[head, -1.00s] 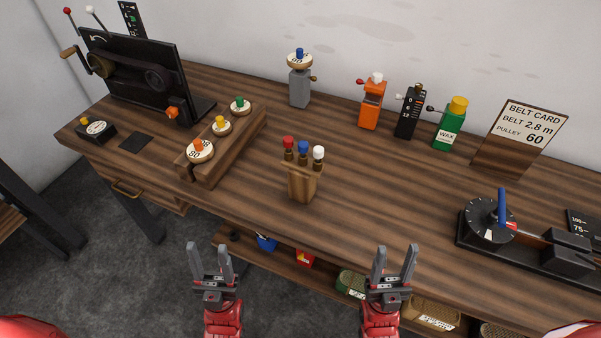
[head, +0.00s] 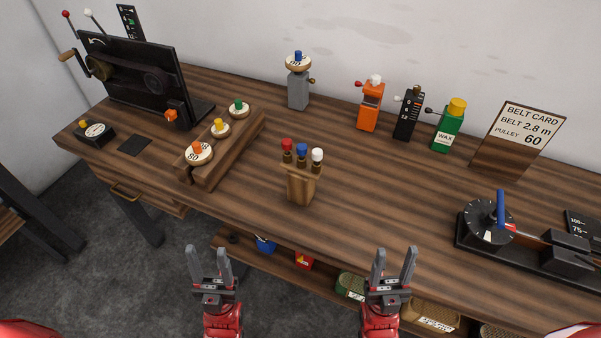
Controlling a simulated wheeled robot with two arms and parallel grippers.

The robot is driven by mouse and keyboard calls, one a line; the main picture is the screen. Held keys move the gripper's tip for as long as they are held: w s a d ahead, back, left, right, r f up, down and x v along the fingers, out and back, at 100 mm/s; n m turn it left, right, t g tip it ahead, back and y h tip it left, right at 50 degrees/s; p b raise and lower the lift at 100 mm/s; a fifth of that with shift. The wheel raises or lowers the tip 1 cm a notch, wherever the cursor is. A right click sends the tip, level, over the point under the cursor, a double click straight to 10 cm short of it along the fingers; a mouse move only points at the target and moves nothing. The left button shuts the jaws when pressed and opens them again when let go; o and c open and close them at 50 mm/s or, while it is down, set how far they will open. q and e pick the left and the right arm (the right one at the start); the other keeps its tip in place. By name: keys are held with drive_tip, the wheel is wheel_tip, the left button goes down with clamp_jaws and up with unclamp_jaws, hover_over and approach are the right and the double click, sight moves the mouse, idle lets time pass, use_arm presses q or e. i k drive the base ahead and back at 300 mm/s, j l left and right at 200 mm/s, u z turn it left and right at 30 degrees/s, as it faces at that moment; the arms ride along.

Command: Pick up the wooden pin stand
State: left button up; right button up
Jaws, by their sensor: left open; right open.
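The wooden pin stand (head: 300,188) stands upright near the front middle of the workbench. It holds pins with a red, a blue and a white top. My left gripper (head: 209,263) is open and empty in front of the bench's front edge, left of the stand and apart from it. My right gripper (head: 394,263) is open and empty, right of the stand and nearer to me. Neither gripper touches the stand.
A wooden rack (head: 225,158) with round pulleys lies left of the stand. A dial device (head: 487,222) is on the right. A lower shelf (head: 283,262) holds containers. The bench around the stand is clear.

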sight(302, 175)
drive_tip(key=i+j+z, duration=0.15)
drive_tip(key=j+z, duration=0.3)
drive_tip(key=j, duration=0.3)
drive_tip(key=j+z, duration=0.45)
drive_tip(key=j, duration=0.35)
drive_tip(key=l+u, duration=0.1)
drive_tip(key=l, duration=0.1)
